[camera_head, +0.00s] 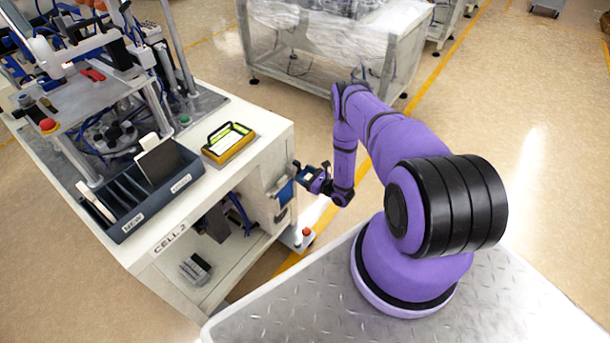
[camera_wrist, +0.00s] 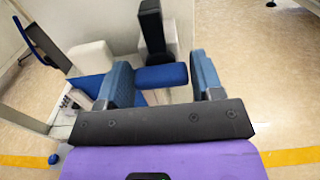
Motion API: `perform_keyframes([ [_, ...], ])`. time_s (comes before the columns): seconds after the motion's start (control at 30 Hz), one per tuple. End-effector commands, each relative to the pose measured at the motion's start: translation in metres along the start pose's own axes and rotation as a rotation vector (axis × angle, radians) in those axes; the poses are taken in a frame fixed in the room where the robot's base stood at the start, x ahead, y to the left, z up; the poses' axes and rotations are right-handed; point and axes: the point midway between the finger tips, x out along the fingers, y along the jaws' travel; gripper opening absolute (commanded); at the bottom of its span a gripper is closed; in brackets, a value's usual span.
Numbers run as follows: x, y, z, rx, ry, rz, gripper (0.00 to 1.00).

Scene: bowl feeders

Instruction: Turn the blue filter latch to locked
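In the wrist view the blue filter latch (camera_wrist: 162,77) shows as a short blue bar, lying roughly crosswise between my gripper's fingers. My gripper (camera_wrist: 162,66) has its two blue-padded fingers spread apart, with the bar between them. A gap seems to show at each end of the bar; whether a finger touches it I cannot tell. In the head view my gripper (camera_head: 305,173) is at the right side of the cell cabinet, close to a blue part (camera_head: 286,193) there. The latch itself is too small to make out in that view.
A black upright post (camera_wrist: 152,28) stands just beyond the latch. A white block (camera_wrist: 91,55) is left of it. The white cabinet (camera_head: 271,150) carries a yellow-framed device (camera_head: 228,142) and a dark divided bin (camera_head: 128,222).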

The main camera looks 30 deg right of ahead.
Motion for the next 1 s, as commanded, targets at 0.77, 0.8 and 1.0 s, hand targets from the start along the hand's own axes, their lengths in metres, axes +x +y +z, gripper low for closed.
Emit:
perform_keyframes([
  [0.77,-0.0006,0.0001,0.0006,-0.233,-0.002,-0.002,0.32],
  [0.8,-0.0008,0.0,0.0004,-0.27,-0.001,-0.003,0.32],
  [1.0,-0.0006,0.001,0.0003,-0.459,-0.002,-0.003,0.32],
])
